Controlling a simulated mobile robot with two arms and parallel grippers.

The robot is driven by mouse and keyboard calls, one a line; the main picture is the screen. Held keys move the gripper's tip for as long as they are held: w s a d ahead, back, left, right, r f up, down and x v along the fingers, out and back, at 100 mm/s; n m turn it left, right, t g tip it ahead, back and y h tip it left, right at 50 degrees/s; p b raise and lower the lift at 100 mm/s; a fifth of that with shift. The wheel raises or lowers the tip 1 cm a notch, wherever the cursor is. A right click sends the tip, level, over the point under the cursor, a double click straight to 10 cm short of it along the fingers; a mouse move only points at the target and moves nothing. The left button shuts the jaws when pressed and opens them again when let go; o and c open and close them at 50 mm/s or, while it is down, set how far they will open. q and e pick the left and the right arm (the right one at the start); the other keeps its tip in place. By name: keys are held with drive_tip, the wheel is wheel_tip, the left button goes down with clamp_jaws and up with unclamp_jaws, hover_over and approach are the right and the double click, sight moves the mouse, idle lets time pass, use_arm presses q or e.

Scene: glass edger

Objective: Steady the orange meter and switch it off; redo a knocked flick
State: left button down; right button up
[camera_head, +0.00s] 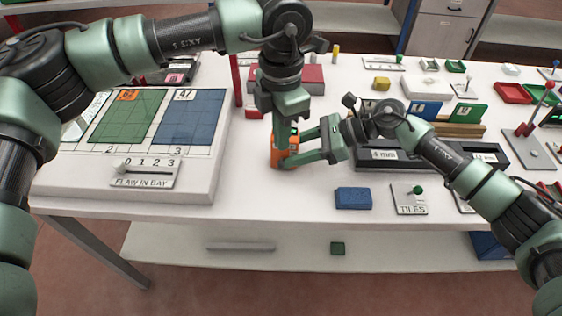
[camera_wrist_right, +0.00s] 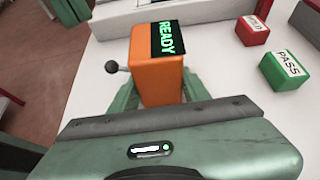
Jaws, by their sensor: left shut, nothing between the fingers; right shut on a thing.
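The orange meter (camera_head: 277,150) stands upright on the white table near its front edge. In the right wrist view the orange meter (camera_wrist_right: 156,75) shows a dark screen with green "READY", and a small lever with a dark round knob (camera_wrist_right: 113,67) sticks out of its left side. My right gripper (camera_head: 287,152) is shut on the meter, one finger on each side. My left gripper (camera_head: 283,125) points down, shut and empty, right at the meter's top in the head view. It hides part of the meter; whether it touches cannot be told. The lever is not clear in the head view.
A raised white board (camera_head: 190,185) with green and blue panels stands left. A blue block (camera_head: 353,198) and a "TILES" plate (camera_head: 409,200) lie right. A dark "4 mm" rack (camera_head: 370,164) is behind my right gripper. The wrist view shows a green "PASS" block (camera_wrist_right: 285,70) and a red block (camera_wrist_right: 252,31).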

sight(281, 162)
use_arm(q)
drive_tip(key=shift+w+a, duration=0.1)
drive_tip(key=shift+f, duration=2.35)
drive_tip(key=shift+f, duration=0.5)
wheel_tip(281, 162, up, 7)
drive_tip(key=s, duration=0.1)
idle(0.6)
drive_tip(key=shift+s+r, duration=0.1)
drive_tip(key=shift+w+f, duration=0.8)
drive_tip(key=shift+f, duration=2.45)
